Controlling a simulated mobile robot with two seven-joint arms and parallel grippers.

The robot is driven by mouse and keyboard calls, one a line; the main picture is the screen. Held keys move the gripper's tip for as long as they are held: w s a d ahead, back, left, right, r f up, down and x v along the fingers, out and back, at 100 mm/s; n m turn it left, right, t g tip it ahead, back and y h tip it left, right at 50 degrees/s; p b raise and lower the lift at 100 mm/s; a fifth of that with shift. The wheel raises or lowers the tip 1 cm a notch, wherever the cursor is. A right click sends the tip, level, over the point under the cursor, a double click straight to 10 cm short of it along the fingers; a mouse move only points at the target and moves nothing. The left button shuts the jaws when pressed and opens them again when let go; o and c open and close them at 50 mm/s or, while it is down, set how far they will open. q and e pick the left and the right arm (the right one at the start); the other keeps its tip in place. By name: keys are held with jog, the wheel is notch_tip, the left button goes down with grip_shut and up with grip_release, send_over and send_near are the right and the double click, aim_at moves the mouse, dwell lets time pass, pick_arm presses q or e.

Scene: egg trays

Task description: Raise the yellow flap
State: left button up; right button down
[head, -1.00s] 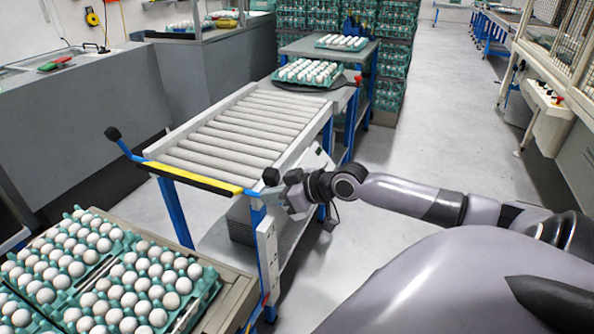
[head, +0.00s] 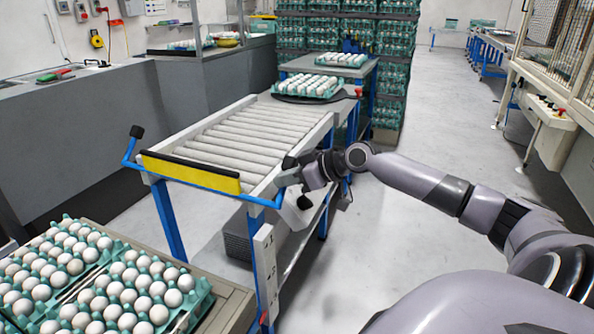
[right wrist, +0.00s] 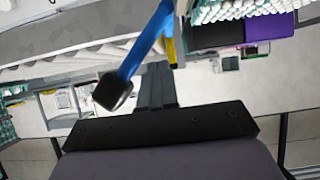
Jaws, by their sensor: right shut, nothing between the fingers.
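The yellow flap (head: 190,172) spans the near end of the roller conveyor, its yellow face turned toward me and its black edge on top. A blue bar (head: 262,201) runs along it, with upturned ends and a black knob (head: 137,132) at the left end. My right gripper (head: 284,179) is at the bar's right end. In the right wrist view its shut, empty fingers (right wrist: 157,86) are beside the blue bar (right wrist: 147,42) and a black knob (right wrist: 113,92); whether they touch is unclear. A strip of yellow shows behind. My left gripper is not in view.
The roller conveyor (head: 250,137) is bare, with an egg tray (head: 306,87) beyond its far end. Egg trays (head: 198,303) fill the near left. A grey counter (head: 75,140) stands left; the floor to the right is open.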

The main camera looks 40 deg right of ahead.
jog(key=shift+s, duration=0.1)
jog(key=s+d+p, duration=0.1)
jog(key=s+p, duration=0.6)
jog(key=s, duration=0.2)
jog(key=shift+s+d, duration=0.4)
jog(key=shift+f, duration=0.1)
dwell(0.5)
